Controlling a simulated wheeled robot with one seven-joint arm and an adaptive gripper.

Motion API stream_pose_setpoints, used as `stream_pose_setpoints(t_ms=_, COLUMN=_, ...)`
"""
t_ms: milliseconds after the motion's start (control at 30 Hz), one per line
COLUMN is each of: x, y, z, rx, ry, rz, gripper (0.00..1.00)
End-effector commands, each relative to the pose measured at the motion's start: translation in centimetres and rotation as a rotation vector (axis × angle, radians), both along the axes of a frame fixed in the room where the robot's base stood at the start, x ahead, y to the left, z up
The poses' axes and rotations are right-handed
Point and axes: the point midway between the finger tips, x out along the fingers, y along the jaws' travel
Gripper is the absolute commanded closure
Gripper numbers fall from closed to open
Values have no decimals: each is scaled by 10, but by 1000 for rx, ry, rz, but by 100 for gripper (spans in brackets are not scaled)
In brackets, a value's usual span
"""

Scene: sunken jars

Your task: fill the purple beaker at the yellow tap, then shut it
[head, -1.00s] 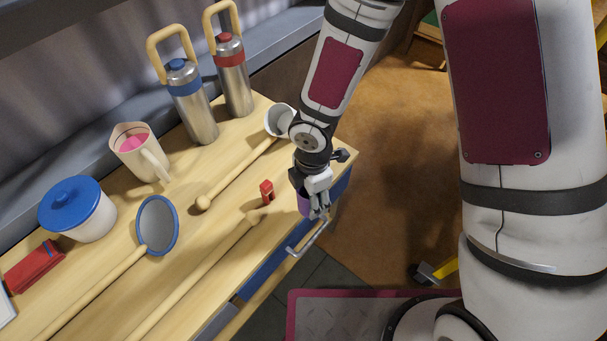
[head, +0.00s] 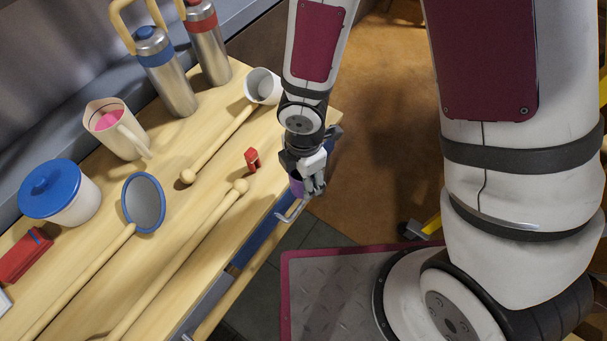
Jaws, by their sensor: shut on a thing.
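My gripper (head: 313,184) is shut on the purple beaker (head: 296,184), at the right front edge of the wooden table (head: 215,215). Only a small purple part of the beaker shows; the fingers and wrist hide the rest. I cannot see its inside or tell whether it holds anything. No yellow tap can be made out in this view.
A red block (head: 252,159) lies near the gripper. Long wooden-handled tools, a grey cup (head: 263,86), a pink-filled jug (head: 116,128), a blue-lidded pot (head: 60,191) and two steel flasks (head: 168,75) crowd the table. A metal handle (head: 291,211) juts from its front. Floor lies right.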

Motion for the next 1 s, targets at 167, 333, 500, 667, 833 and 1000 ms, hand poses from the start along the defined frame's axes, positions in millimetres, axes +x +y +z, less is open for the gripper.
stream_pose_setpoints(t_ms=167, x=-1, y=0, z=15, rx=0, ry=0, rz=-1, gripper=81)
stream_pose_setpoints(t_ms=333, x=-2, y=0, z=30, rx=1, ry=0, rz=-1, gripper=81)
stream_pose_setpoints(t_ms=500, x=-1, y=0, z=45, rx=0, ry=-1, rz=-2, gripper=81)
stream_pose_setpoints(t_ms=667, x=-2, y=0, z=58, rx=1, ry=0, rz=0, gripper=81)
stream_pose_setpoints(t_ms=833, x=0, y=0, z=60, rx=0, ry=0, rz=0, gripper=81)
stream_pose_setpoints(t_ms=1000, x=0, y=0, z=59, rx=0, ry=0, rz=0, gripper=81)
